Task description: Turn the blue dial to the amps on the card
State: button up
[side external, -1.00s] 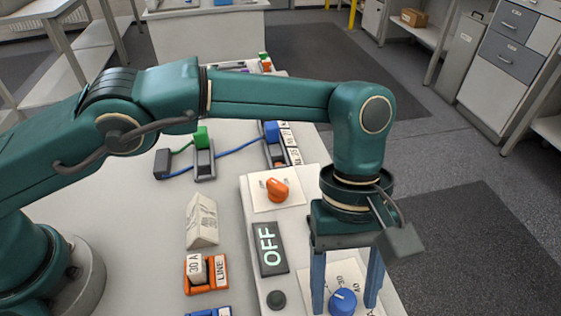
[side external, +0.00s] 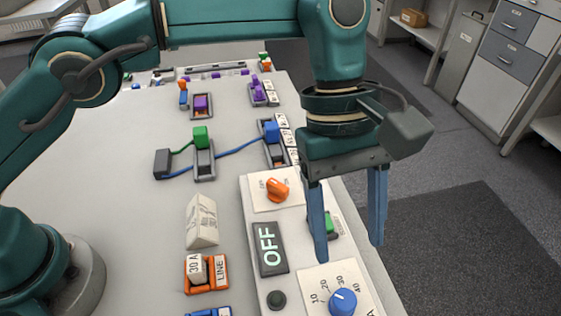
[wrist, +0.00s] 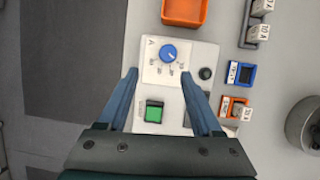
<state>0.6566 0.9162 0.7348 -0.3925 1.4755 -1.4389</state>
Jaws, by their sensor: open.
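The blue dial (side external: 343,302) sits on a white plate marked 10, 20, 30 and 40. It also shows in the wrist view (wrist: 168,53); its exact pointer setting is too small to read surely. My gripper (side external: 349,252) is open and empty, raised above the panel and apart from the dial. In the wrist view its fingers (wrist: 160,73) point toward the dial's plate, one on each side.
An orange knob (side external: 277,190), an OFF display (side external: 269,248) and a dark round button (side external: 277,299) share the panel. A green button (wrist: 154,113) lies beneath my gripper. A blue holder (wrist: 242,74) and an orange bin (wrist: 184,10) are nearby.

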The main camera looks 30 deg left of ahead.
jog(key=w+a+r+n+t, duration=0.1)
jog(key=w+a+r+t, duration=0.2)
jog(key=a+r, duration=0.65)
jog(key=s+a+r+m+t, duration=0.1)
jog(key=s+a, duration=0.1)
jog(key=a, duration=0.4)
jog(key=s+a+r+t, duration=0.1)
jog(key=a+r+t, duration=0.1)
jog(key=a, duration=0.3)
jog(key=shift+s+a+r+m+y, duration=0.2)
jog(key=shift+s+a+m+y, duration=0.1)
jog(key=shift+s+a+m, duration=0.1)
